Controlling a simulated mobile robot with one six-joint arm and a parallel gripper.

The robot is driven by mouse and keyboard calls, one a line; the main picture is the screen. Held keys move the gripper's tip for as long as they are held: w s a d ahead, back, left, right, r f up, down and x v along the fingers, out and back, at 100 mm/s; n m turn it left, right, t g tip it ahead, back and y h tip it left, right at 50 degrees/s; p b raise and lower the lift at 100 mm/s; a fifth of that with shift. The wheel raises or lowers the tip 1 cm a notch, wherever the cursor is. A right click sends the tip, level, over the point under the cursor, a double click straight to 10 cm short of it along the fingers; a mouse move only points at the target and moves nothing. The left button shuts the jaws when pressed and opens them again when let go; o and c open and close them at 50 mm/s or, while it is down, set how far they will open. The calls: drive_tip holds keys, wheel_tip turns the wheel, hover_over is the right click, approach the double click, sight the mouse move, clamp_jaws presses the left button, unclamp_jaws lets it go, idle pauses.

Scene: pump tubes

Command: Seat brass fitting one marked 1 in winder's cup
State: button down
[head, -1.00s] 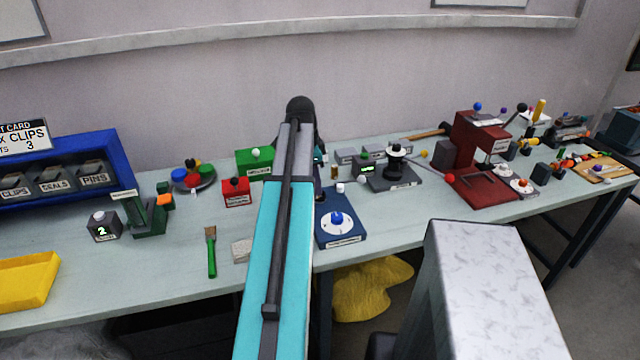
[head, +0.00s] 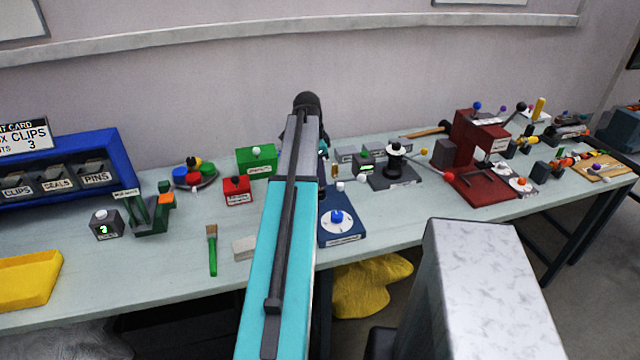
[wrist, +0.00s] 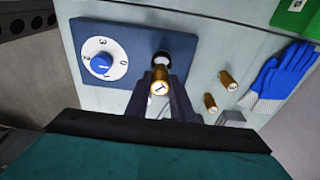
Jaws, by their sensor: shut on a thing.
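My gripper (wrist: 161,82) is shut on a brass fitting (wrist: 160,87) whose near end shows the mark 1. The winder is a blue plate (wrist: 122,38) with a white numbered dial (wrist: 104,48) and a blue knob (wrist: 101,64). A dark round cup (wrist: 161,56) sits near the plate's edge, right at the far end of the held fitting. I cannot tell whether the fitting is inside the cup or just in front of it. In the head view the winder (head: 352,236) shows right of my arm, which hides my gripper and the held fitting.
Two other brass fittings (wrist: 228,80) (wrist: 210,102) stand on the bench beside the plate. Blue gloves (wrist: 282,76) lie farther right in the wrist view. A red box (head: 237,191) and a green box (head: 257,163) stand left of my arm, and a black-topped device (head: 396,170) stands right.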

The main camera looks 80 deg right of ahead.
drive_tip(key=shift+a+f+p, duration=0.2)
drive_tip(key=shift+f+p, duration=0.4)
drive_tip(key=shift+f, duration=0.8)
drive_tip(key=shift+d+f, duration=0.2)
drive_tip(key=shift+f, duration=0.3)
drive_tip(key=shift+r, duration=0.1)
drive_tip(key=c, duration=1.5)
unclamp_jaws()
drive_tip(key=shift+c, duration=0.2)
drive_tip(key=shift+r, duration=0.2)
wheel_tip(320, 180, up, 12)
drive_tip(key=w+b, duration=0.1)
drive_tip(key=b, duration=0.1)
drive_tip(key=shift+w+a+f+b, duration=0.2)
drive_tip(key=shift+w+a+b, duration=0.1)
drive_tip(key=shift+a, duration=0.05)
drive_tip(key=shift+r, duration=0.15)
